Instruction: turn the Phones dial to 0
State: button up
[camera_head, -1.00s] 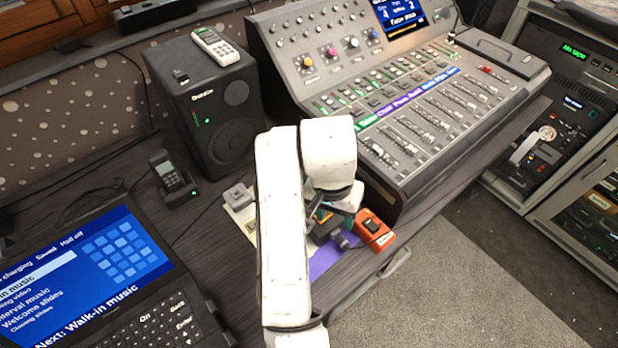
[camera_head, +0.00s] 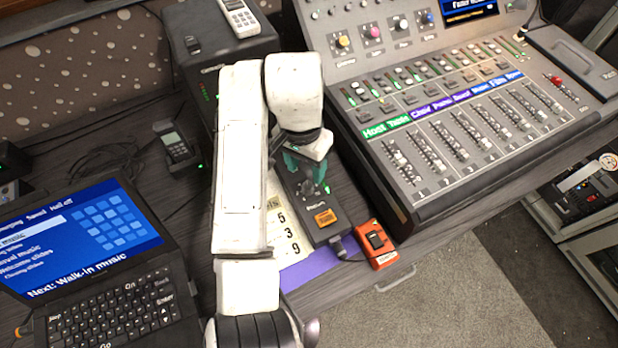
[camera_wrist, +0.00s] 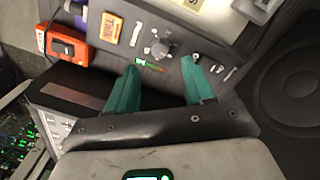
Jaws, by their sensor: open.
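A small dark box (camera_head: 328,222) with an orange label lies on the desk beside the mixer. In the wrist view the box (camera_wrist: 190,25) carries a dark round dial (camera_wrist: 160,47), white marks around it and a small green light. My gripper (camera_head: 306,172) is over the far end of the box in the head view. In the wrist view my gripper (camera_wrist: 159,70) has its two teal fingers apart, with the dial just beyond and between their tips. Nothing is held; contact is not visible.
The mixer (camera_head: 405,205) stands close to the right of the box. An orange device (camera_head: 376,244) sits near the desk's front edge. A paper with numbers (camera_head: 290,240) and a purple strip lie left of the box. A speaker (camera_head: 250,50) and laptop (camera_head: 80,250) stand farther left.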

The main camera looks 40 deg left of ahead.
aim_at(307, 185)
jog(key=shift+d+f, duration=0.15)
jog(key=shift+f, duration=3.05)
jog(key=shift+c, duration=0.5)
jog(key=shift+r, duration=0.1)
grip_shut()
